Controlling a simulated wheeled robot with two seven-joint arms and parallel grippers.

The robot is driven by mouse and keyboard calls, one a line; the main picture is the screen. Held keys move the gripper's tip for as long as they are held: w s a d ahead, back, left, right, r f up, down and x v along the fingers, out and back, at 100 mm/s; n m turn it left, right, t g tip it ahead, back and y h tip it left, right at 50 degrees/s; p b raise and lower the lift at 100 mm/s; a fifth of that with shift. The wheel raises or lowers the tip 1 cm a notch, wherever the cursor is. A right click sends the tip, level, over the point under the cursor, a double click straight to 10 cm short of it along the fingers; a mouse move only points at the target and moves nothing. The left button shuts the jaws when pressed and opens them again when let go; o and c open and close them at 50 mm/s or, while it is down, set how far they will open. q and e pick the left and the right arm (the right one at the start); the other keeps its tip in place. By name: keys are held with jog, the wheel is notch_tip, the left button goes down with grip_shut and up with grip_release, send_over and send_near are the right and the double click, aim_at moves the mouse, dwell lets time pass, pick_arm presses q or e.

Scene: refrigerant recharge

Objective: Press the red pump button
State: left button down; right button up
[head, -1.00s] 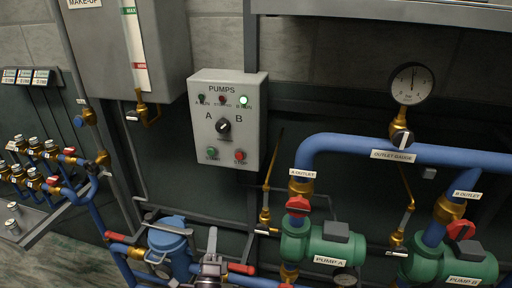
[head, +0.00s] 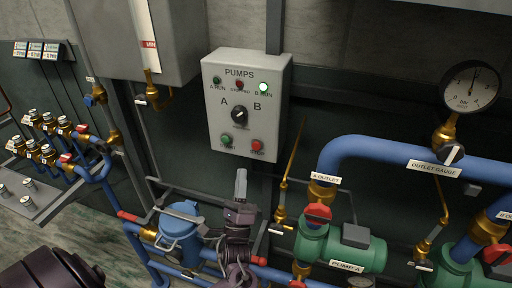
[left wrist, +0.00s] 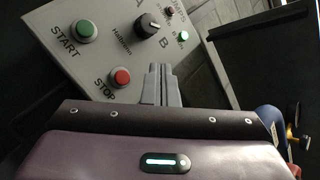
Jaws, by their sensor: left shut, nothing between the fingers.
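The grey pump box labelled PUMPS (head: 246,105) hangs on the wall in the head view. Its red button (head: 257,146), labelled STOP, is at the lower right, beside the green START button (head: 228,141). In the left wrist view the red button (left wrist: 121,77) is in full view, to the left of the fingertips. My left gripper (head: 241,174) is shut and empty, its fingers pointing up just below the box in the head view. The fingers also show in the left wrist view (left wrist: 158,72), apart from the red button. My right gripper is not in view.
The selector knob (head: 239,114) sits above the buttons, and the B RUN lamp (head: 263,87) glows green. Below are a blue strainer (head: 180,219), green pump A (head: 340,248) and blue pipes. A thin brass pipe (head: 292,160) stands right of the gripper.

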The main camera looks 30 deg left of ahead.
aim_at(256, 145)
pick_arm(q)
jog(key=w+a+b, duration=0.2)
jog(key=w+b, duration=0.1)
jog(key=w, duration=0.5)
jog(key=shift+b, duration=0.4)
jog(key=shift+w, duration=0.15)
dwell(1.5)
jog(key=shift+w+a, duration=0.1)
jog(key=shift+w, duration=0.25)
jog(key=shift+w+a+b, duration=0.1)
jog(key=shift+w+b, duration=0.25)
jog(key=shift+w, duration=0.1)
dwell(0.7)
jog(key=shift+s, duration=0.1)
jog(key=shift+s+d+p, duration=0.25)
jog(key=shift+s+p, duration=0.35)
jog(key=shift+s, duration=0.2)
